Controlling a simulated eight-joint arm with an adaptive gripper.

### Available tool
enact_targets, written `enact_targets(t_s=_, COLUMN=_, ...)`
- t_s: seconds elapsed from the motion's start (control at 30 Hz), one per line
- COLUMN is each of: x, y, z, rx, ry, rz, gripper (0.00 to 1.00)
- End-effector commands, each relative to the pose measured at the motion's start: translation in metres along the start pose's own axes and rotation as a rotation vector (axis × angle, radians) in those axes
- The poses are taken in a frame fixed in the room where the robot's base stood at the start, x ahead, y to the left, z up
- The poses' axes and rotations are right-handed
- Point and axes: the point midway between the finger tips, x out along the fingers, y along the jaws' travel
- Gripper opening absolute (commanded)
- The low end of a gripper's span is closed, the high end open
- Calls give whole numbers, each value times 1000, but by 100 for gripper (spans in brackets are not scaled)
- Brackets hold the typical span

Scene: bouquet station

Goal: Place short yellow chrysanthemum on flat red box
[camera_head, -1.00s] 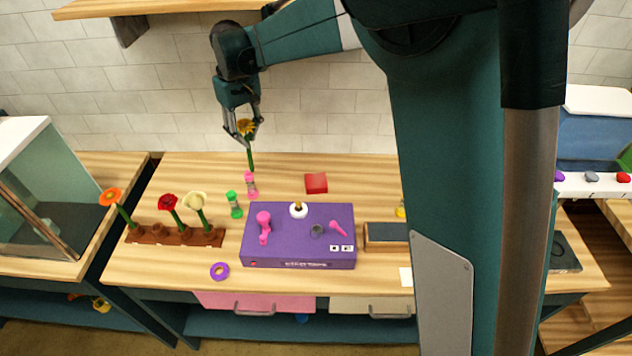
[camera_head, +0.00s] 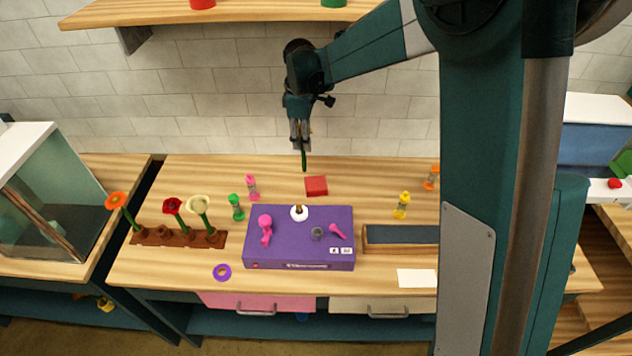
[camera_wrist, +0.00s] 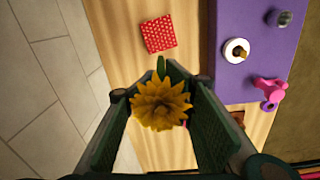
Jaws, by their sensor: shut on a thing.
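The short yellow chrysanthemum (camera_wrist: 160,103) is held between the fingers of my gripper (camera_wrist: 157,120), its bloom facing the wrist camera. In the head view my gripper (camera_head: 300,140) is shut on it, and its green stem (camera_head: 304,160) points down above the table; the bloom is mostly hidden by the fingers there. The flat red box (camera_head: 316,186) lies on the table behind the purple case, below and slightly right of the stem tip in the picture. In the wrist view the red box (camera_wrist: 159,34) has white dots and lies beyond the stem. The flower appears apart from it.
A purple case (camera_head: 299,250) with pink tools and a white ring stands in front of the red box. Pink (camera_head: 253,188) and green (camera_head: 236,207) hourglass-like items stand left. A brown rack (camera_head: 180,236) holds several flowers. Wood around the red box is clear.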

Motion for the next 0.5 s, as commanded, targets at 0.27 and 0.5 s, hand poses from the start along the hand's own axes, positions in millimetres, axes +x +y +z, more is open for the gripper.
enact_targets(t_s=0.27, x=6, y=10, z=35, rx=-138, ry=0, rz=6, gripper=0)
enact_targets(t_s=0.5, x=8, y=11, z=41, rx=-169, ry=-1, rz=7, gripper=0)
